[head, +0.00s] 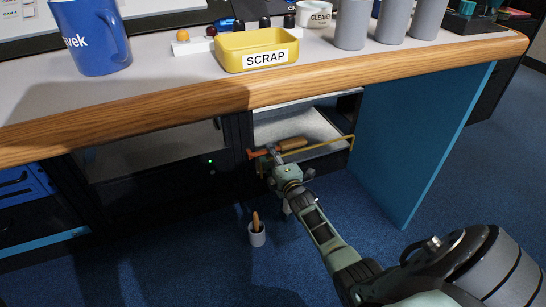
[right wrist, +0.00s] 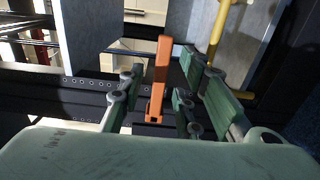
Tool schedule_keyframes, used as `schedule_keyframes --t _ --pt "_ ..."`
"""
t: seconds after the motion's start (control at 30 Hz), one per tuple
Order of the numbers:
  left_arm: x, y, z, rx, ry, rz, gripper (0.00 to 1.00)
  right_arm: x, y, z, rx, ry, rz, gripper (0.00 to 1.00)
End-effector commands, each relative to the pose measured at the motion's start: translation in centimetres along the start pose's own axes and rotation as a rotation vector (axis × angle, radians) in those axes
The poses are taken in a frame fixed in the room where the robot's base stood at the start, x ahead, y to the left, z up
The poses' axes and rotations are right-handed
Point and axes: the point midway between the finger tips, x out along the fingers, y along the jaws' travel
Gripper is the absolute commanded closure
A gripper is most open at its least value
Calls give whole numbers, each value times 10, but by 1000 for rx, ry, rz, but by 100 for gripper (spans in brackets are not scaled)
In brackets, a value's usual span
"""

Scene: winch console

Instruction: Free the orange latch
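The orange latch (right wrist: 160,75) is a narrow upright bar in the right wrist view, fixed at its lower end near a dark perforated rail. In the head view the orange latch (head: 251,154) shows as a small piece at the front of the under-desk bay. My right gripper (right wrist: 158,103) is open, with green finger pads on either side of the latch and visible gaps between pads and bar. In the head view my right gripper (head: 268,162) is at the bay's left front edge. My left gripper is not in view.
A yellow bar (head: 325,146) crosses the bay front; it stands right of the fingers in the wrist view (right wrist: 216,35). A wooden-handled item (head: 292,144) lies behind. The desk edge (head: 300,88) overhangs. A blue side panel (head: 420,140) stands right, a small cup (head: 257,238) on the floor.

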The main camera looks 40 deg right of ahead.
Motion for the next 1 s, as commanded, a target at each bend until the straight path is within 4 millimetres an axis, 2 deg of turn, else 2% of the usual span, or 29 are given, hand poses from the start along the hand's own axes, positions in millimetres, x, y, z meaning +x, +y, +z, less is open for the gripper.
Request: schedule_keyframes --t 0.13,0.27,0.6,0.7,0.83,1.0 --pt "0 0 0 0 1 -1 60 -8 -1 0 0 0 0 69" --pt "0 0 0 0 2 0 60 -24 -1 0 0 0 -2 69" --pt "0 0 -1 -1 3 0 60 -90 -2 0 -1 1 -3 69" --pt "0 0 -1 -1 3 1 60 -105 -1 0 0 1 -2 69" --pt "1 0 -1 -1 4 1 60 -116 -1 0 1 0 -2 69" --pt "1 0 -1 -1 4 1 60 -120 0 0 0 0 0 69"
